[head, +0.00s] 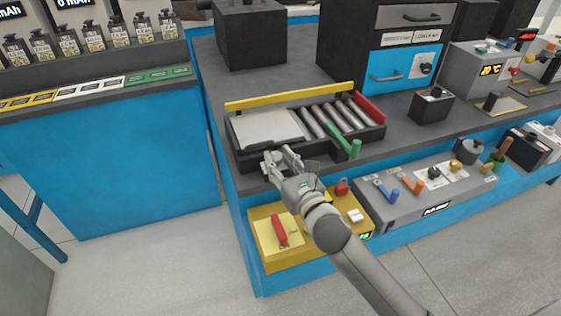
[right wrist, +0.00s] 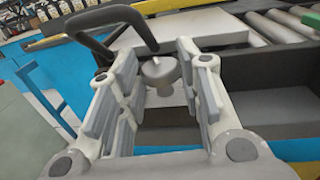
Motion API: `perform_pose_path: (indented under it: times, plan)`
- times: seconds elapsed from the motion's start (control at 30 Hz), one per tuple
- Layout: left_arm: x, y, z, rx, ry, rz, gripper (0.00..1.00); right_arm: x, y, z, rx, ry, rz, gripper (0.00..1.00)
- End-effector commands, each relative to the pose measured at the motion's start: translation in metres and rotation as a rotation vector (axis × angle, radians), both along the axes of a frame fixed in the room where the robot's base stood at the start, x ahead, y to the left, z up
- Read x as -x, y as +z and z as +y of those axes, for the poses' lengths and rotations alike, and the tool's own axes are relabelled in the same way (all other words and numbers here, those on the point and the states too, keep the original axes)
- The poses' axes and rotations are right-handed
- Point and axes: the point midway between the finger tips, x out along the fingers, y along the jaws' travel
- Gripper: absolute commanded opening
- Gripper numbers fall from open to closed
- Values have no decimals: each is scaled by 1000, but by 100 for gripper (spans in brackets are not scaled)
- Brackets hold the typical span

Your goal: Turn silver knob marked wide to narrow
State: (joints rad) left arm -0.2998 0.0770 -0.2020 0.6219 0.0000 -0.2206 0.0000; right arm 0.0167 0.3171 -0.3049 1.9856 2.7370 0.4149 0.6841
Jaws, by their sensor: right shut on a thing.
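My right gripper (head: 280,160) is at the front left corner of the dark roller tray on the bench. Its fingers are shut on a silver-grey knob (right wrist: 160,72), which sits between the two fingers in the right wrist view. The knob has a rounded top and is mounted on the front side of the tray. In the head view the gripper hides the knob. I cannot read any wide or narrow marking. My left gripper is not in view.
The roller tray (head: 240,158) has a pale plate (head: 270,130), several metal rollers and a green handle (head: 355,149). A yellow box (head: 262,225) with a red lever (head: 279,231) and a grey control box (head: 400,215) are below. A black handle (right wrist: 110,15) rises near the knob.

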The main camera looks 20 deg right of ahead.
Motion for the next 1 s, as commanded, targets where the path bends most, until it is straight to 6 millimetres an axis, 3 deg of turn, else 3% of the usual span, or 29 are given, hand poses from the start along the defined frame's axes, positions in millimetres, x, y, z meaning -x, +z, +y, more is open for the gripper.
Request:
perform_pose_path:
  times: [0.5, 0.93, 0.97, 1.0]
  plan:
    - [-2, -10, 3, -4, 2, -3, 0, 0, -1, 6, -4, -231, -1, 9]
    - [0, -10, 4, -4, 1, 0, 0, 0, 1, 5, -1, -253, -2, 9]
    - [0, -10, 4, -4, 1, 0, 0, 0, 1, 5, -1, -253, -2, 37]
    - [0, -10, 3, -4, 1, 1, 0, 0, 1, 5, -1, -253, -2, 42]
